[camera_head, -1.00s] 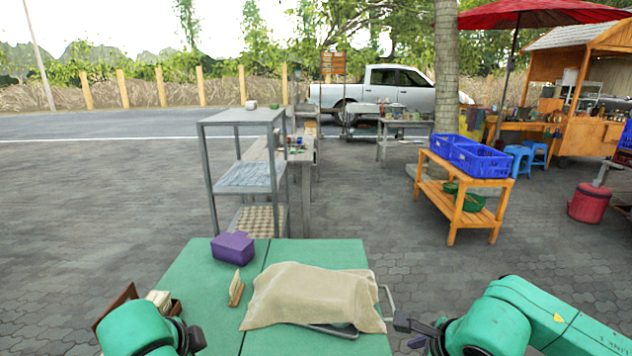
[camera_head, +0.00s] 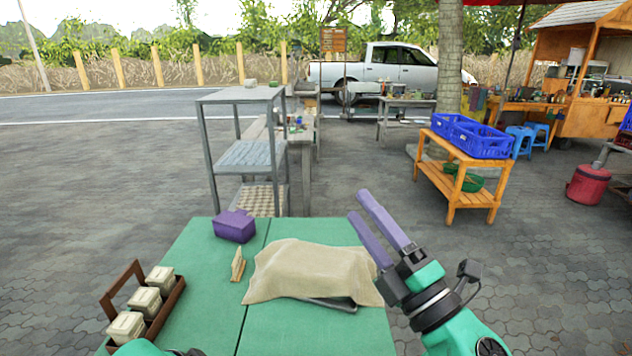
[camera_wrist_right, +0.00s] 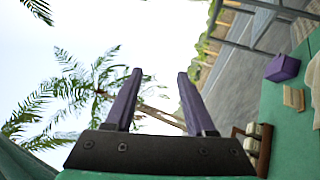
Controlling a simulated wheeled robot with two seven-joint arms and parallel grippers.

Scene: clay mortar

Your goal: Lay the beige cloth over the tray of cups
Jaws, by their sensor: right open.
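The beige cloth (camera_head: 315,272) lies draped over a raised, box-like shape on the green table. A grey metal edge of the tray (camera_head: 335,304) shows from under the cloth's front side. The cups are hidden beneath the cloth. My right gripper (camera_head: 368,220) has two purple fingers, spread apart and empty, raised at the right of the cloth and pointing up and left. In the right wrist view its open fingers (camera_wrist_right: 158,95) have only sky and a palm between them. Only a bit of my left arm shows at the bottom edge; its fingers are out of sight.
On the green table (camera_head: 195,265) are a purple box (camera_head: 234,226), a small wooden stand (camera_head: 238,265) and a brown wooden carrier (camera_head: 168,308) holding pale boxes. A grey metal shelf (camera_head: 240,97) stands behind the table. A wooden rack (camera_head: 455,180) with blue crates stands farther right.

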